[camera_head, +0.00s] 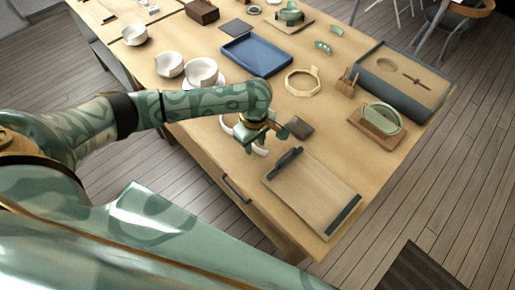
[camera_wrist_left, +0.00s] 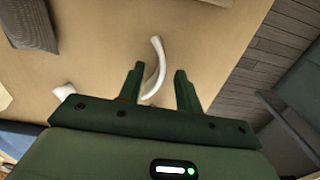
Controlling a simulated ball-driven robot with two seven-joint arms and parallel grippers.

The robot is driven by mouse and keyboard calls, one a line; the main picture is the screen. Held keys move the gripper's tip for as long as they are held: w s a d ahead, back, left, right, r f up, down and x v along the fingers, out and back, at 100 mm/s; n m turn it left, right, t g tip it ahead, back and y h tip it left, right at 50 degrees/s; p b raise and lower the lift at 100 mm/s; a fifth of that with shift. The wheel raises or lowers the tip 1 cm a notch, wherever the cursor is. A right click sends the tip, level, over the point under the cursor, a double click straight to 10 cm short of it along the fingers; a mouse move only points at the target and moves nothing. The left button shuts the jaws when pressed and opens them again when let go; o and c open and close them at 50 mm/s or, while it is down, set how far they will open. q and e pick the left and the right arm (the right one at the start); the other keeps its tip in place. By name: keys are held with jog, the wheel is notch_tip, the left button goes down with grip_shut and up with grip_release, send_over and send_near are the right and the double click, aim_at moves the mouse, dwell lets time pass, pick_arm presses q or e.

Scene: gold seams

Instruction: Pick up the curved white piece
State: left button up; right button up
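My left gripper (camera_head: 258,141) is low over the near part of the wooden table, pointing down. In the left wrist view its two fingers (camera_wrist_left: 158,82) are spread apart. A slim curved white piece (camera_wrist_left: 159,65) lies on the table between and beyond them, with a visible gap to each finger. Its lower end is close to the gripper body. In the head view a white piece (camera_head: 261,151) shows just below the gripper, partly covered by it. A second white piece (camera_wrist_left: 64,91) shows at the left in the wrist view. My right gripper is not in view.
A dark square (camera_head: 299,127) and a clipboard-like board (camera_head: 312,193) lie right of the gripper. A blue tray (camera_head: 256,56) and white cups (camera_head: 203,72) stand farther back. A wooden ring (camera_head: 302,82) lies beyond the square. The table's front edge is close.

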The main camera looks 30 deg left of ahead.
pick_arm(q)
jog(key=shift+r, duration=0.15)
jog(key=shift+c, duration=0.3)
grip_shut()
jog(key=shift+r, duration=0.1)
